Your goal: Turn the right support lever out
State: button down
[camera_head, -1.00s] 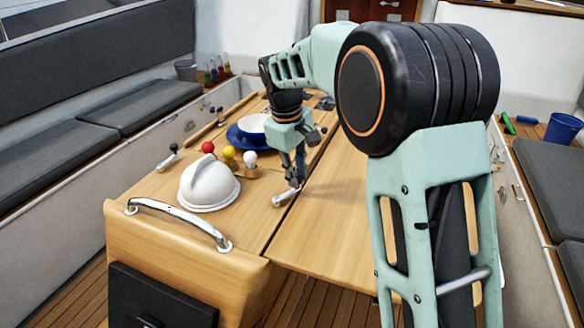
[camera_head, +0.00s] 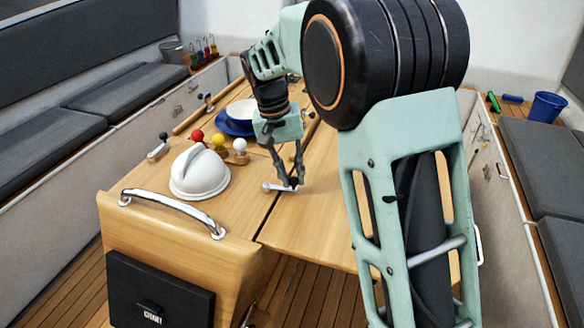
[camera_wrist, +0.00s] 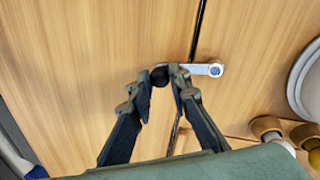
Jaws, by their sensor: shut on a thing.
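The right support lever (camera_head: 277,187) is a short silver arm with a black knob, lying flat on the wooden table. In the head view its pivot is left of the table seam and its arm reaches right, across the seam. It also shows in the wrist view (camera_wrist: 205,69), with its black knob (camera_wrist: 160,76) at the fingertips. My gripper (camera_head: 291,181) points down at the knob end and is shut on the knob. In the wrist view the fingers (camera_wrist: 164,76) sit on either side of the knob. The fingers partly hide the knob in the head view.
A white dome (camera_head: 199,174) stands left of the lever. Another lever (camera_head: 158,147) lies far left. The right table leaf is clear near the gripper.

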jog(key=shift+s+a+m, duration=0.15)
jog(key=shift+s+m, duration=0.4)
jog(key=shift+m, duration=0.45)
jog(key=c, duration=1.8)
grip_release()
jog(key=shift+s, duration=0.1)
jog(key=shift+r, duration=0.15)
jog(key=r, duration=0.4)
jog(key=a+r, duration=0.1)
jog(key=r, duration=0.2)
jog(key=a+r, duration=0.1)
jog(key=r, duration=0.3)
jog(key=shift+w+a+r, duration=0.15)
jog(key=shift+w+r, duration=0.05)
jog(key=shift+r, duration=0.1)
